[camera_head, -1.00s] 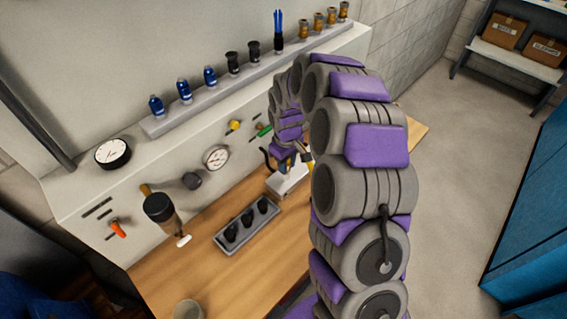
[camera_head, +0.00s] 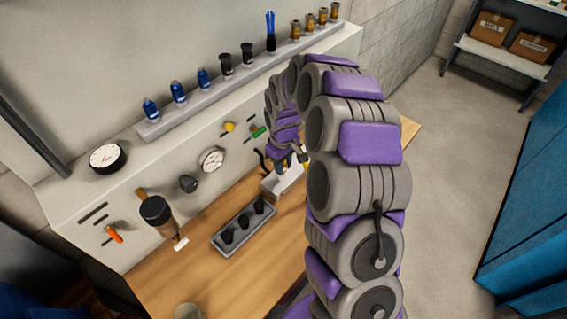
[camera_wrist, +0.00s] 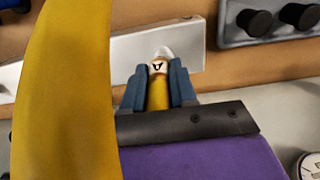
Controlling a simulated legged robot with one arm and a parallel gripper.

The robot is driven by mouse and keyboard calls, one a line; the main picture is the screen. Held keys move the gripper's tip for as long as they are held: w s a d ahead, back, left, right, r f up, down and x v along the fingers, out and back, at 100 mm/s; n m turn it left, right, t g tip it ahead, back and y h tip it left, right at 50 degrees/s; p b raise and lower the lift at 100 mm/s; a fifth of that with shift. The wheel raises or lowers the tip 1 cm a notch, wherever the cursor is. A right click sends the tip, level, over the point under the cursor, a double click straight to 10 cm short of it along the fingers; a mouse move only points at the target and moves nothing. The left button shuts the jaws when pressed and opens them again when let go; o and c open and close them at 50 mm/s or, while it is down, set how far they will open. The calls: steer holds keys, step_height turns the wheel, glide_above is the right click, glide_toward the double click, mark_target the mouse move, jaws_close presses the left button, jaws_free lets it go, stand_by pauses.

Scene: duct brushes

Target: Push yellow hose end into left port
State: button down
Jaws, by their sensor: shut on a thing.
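My gripper (camera_wrist: 157,88) has blue-grey fingers, shut on the yellow hose end (camera_wrist: 159,95) between them in the wrist view. The hose end has a pale collar with a dark mark. A whitish tip shows just beyond it, against the white block (camera_wrist: 125,52); I cannot tell whether this tip belongs to the hose or the block. A large yellow hose stretch (camera_wrist: 65,95) crosses the left foreground. In the head view my gripper (camera_head: 283,166) is low over the white block (camera_head: 270,187) on the bench. I cannot make out the left port or whether the hose touches it.
A grey tray (camera_head: 219,240) with black brushes stands left of the block on the wooden bench (camera_head: 190,278). The panel behind has a gauge (camera_head: 211,159), a black knob (camera_head: 189,183) and a yellow knob (camera_head: 229,127). A dark cylinder (camera_head: 156,210) sticks out at left.

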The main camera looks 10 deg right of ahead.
steer(key=shift+a+f, duration=0.25)
steer(key=shift+d+f, duration=0.2)
steer(key=shift+d, duration=0.05)
steer(key=shift+s+f, duration=0.4)
steer(key=shift+f, duration=0.15)
steer(key=c, duration=0.9)
jaws_free()
steer(key=shift+s+f, duration=0.15)
steer(key=shift+o, duration=0.4)
steer(key=shift+f, duration=0.1)
steer(key=shift+s+a+f+g, duration=0.1)
steer(key=shift+s+f+g, duration=0.1)
steer(key=shift+s+g, duration=0.1)
steer(key=shift+c, duration=0.4)
steer(key=shift+o, duration=0.4)
step_height(320, 180, up, 19)
steer(key=w+p, duration=0.1)
steer(key=p, duration=0.2)
steer(key=shift+w+d+f+t, duration=0.2)
steer(key=shift+w+d+t, duration=0.1)
steer(key=shift+t, duration=0.1)
steer(key=shift+a+r, duration=0.15)
steer(key=shift+r, duration=0.1)
